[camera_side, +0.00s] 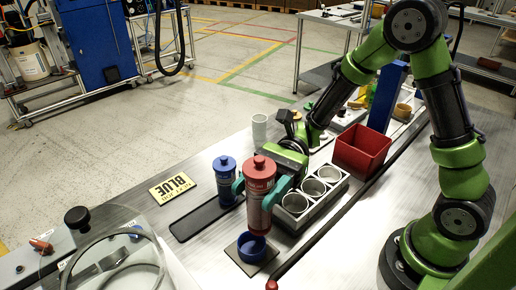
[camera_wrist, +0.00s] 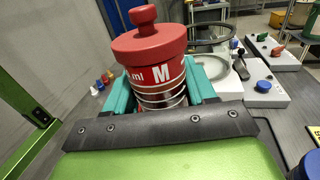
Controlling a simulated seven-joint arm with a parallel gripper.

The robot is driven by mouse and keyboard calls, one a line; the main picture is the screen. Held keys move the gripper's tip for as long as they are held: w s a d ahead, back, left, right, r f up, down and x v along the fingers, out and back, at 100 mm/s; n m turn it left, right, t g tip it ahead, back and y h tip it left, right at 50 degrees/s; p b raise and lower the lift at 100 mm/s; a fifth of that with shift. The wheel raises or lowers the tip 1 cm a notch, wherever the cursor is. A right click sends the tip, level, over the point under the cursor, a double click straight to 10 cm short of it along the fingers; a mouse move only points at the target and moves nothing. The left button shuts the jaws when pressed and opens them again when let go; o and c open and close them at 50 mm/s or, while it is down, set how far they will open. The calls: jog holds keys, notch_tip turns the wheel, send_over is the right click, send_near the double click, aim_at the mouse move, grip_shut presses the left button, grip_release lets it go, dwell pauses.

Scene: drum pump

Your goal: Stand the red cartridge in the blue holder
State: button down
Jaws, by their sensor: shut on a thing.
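The red cartridge (camera_side: 259,205) is upright, with a red cap and knob on top and a printed label. My gripper (camera_side: 260,188) is shut on its upper body, a teal finger on each side. In the wrist view the red cartridge (camera_wrist: 160,72) fills the space between the teal fingers of my gripper (camera_wrist: 160,90), its "M" label showing. The blue holder (camera_side: 252,252) is a short open ring on a dark square plate. In the side view the cartridge's lower end overlaps the holder's back rim; most of the ring's opening shows. I cannot tell the exact gap. The holder is hidden in the wrist view.
A blue cartridge (camera_side: 225,182) stands on a dark strip (camera_side: 196,220) at the left. A grey block with three round cups (camera_side: 322,191) is close on the right. A red bin (camera_side: 362,150) stands behind it. A yellow "BLUE" sign (camera_side: 175,187) lies at the left.

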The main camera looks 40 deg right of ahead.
aim_at(250, 221)
jog(key=shift+w+a+n+g, duration=0.1)
jog(key=shift+a+n+g, duration=0.2)
jog(key=shift+a, duration=0.55)
jog(key=shift+w+f, duration=0.25)
jog(key=shift+f, duration=0.1)
notch_tip(250, 221, down, 7)
jog(key=shift+f, duration=0.15)
jog(key=shift+f, duration=0.1)
jog(key=shift+c, duration=1.8)
grip_release()
jog(key=shift+f, duration=0.1)
